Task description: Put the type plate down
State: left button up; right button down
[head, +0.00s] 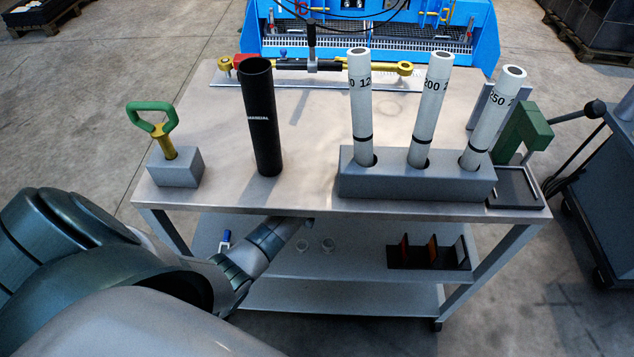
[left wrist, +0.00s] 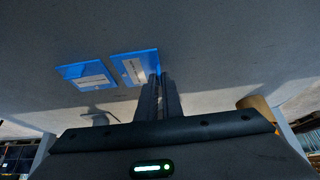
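In the left wrist view a blue plate with a white label, the type plate (left wrist: 128,66), is at the tips of my left gripper (left wrist: 160,77). The two fingers are close together, and the plate's right edge appears pinched between them. A second blue plate (left wrist: 72,72) with a white label lies just left of it, apart from the fingers. In the head view my left arm reaches under the cart's top toward the middle shelf (head: 365,262); the fingertips are hidden there. My right gripper is not in view.
The cart top (head: 310,130) carries a black tube (head: 261,120), a grey block holding white tubes (head: 400,185) and a green-handled block (head: 172,168). Its front edge overhangs my left arm.

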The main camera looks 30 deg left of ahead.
pick_arm(q)
jog(key=o, duration=0.3)
jog(key=shift+r, duration=0.1)
